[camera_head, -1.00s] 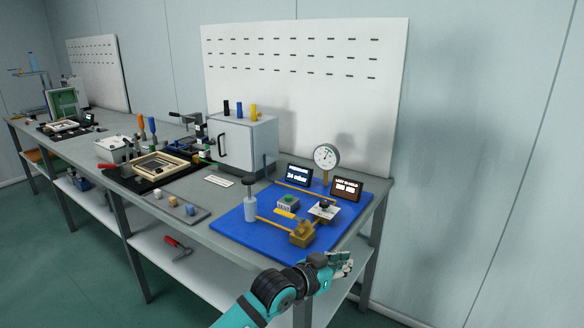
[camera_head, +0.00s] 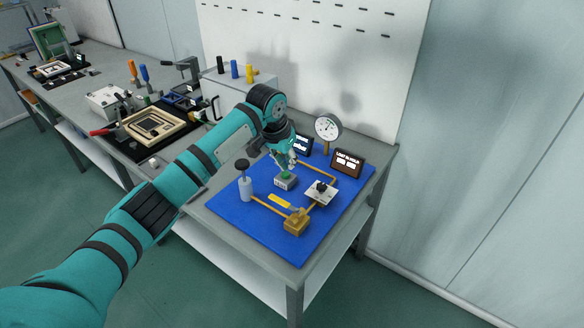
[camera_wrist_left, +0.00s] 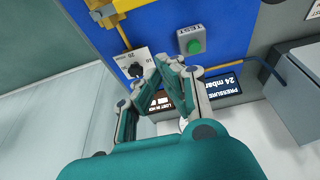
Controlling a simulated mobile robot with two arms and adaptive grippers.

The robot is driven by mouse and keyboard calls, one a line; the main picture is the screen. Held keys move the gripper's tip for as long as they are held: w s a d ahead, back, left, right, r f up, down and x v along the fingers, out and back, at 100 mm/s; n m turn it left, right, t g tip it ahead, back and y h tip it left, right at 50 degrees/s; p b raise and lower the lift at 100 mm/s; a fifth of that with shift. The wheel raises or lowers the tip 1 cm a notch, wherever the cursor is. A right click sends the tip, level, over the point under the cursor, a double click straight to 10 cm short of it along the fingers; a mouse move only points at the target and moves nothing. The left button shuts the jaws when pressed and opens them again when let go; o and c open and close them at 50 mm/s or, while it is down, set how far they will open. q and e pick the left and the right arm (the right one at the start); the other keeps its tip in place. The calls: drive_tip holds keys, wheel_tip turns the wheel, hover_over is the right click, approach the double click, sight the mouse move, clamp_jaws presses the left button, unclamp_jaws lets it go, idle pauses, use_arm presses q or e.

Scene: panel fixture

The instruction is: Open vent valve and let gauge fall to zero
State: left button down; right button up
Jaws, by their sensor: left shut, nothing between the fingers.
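On the blue mat (camera_head: 236,218), a round dial gauge (camera_head: 328,127) stands at the back on a brass pipe. A white plate with a black knob (camera_head: 321,187) sits at the right; the knob also shows in the wrist view (camera_wrist_left: 136,69). A yellow lever (camera_head: 280,201) lies near a brass block (camera_head: 297,222). I cannot tell which part is the vent valve. A grey box with a green TEST button (camera_wrist_left: 194,46) stands mid-mat. My left gripper (camera_head: 291,163) is shut and empty, close above that box in the head view. My right gripper is out of view.
A pressure display (camera_wrist_left: 221,87) reading 24 mbar and a "lost in hold" display (camera_head: 347,163) stand behind. A grey cylinder with a black top (camera_head: 245,185) stands at the mat's left.

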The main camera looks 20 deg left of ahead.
sight(284, 204)
use_arm(q)
drive_tip(key=x, duration=0.5)
drive_tip(key=p+x, duration=0.1)
drive_tip(key=x, duration=0.2)
drive_tip(key=shift+s+f, duration=0.25)
drive_tip(key=shift+f, duration=0.2)
drive_tip(key=shift+s+a+p, duration=0.2)
drive_tip(key=shift+s+p, duration=0.4)
drive_tip(key=shift+s, duration=0.05)
drive_tip(key=shift+s+a+p, duration=0.2)
drive_tip(key=shift+s+p, duration=0.15)
drive_tip(key=shift+s, duration=0.15)
drive_tip(key=shift+s+a+p, duration=0.2)
drive_tip(key=shift+s+p, duration=0.1)
drive_tip(key=shift+s, duration=0.5)
drive_tip(key=shift+f, duration=0.1)
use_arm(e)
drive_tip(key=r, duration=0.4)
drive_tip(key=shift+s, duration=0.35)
